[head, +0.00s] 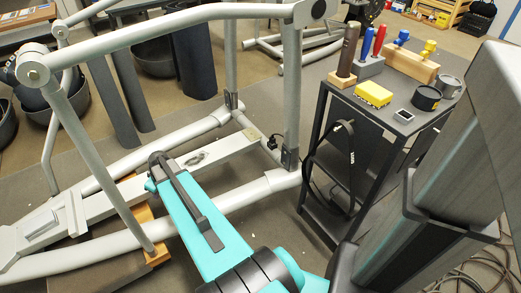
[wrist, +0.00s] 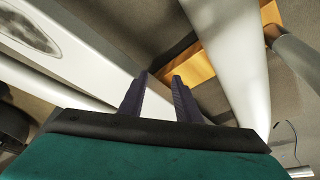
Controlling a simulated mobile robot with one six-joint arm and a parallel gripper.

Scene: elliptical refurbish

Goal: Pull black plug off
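A small black piece (head: 276,140), possibly the black plug, sits by the crossbar of the grey elliptical frame (head: 228,150). It is too small to tell clearly.
A black cart (head: 335,135) on the right carries tools, a yellow sponge (head: 374,94) and a dark mug (head: 426,97). A wooden block (wrist: 205,60) lies below a pale tube (wrist: 235,60). Frame bars surround my arm. Cables (head: 480,268) lie at lower right.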

